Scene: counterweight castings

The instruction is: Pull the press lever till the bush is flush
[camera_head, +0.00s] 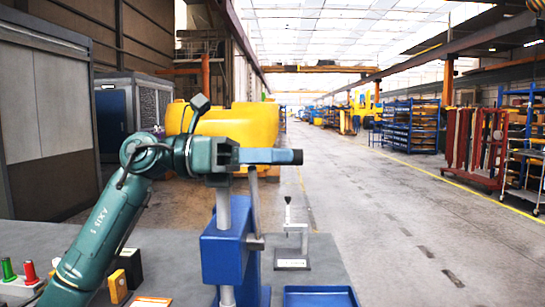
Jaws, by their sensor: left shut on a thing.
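The press is a blue body (225,252) with a pale upright column (223,211), at the front middle of the bench. A grey lever bar (254,205) stands nearly upright at its right side. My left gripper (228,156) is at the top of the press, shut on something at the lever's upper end. The bush cannot be made out. My right gripper is not in view.
A small upright clamp-like device (291,240) stands right of the press. A blue tray (320,298) lies at the front edge of view. Left are a red piece (30,272), a green piece (8,270) and an orange block (118,287). The floor aisle beyond is open.

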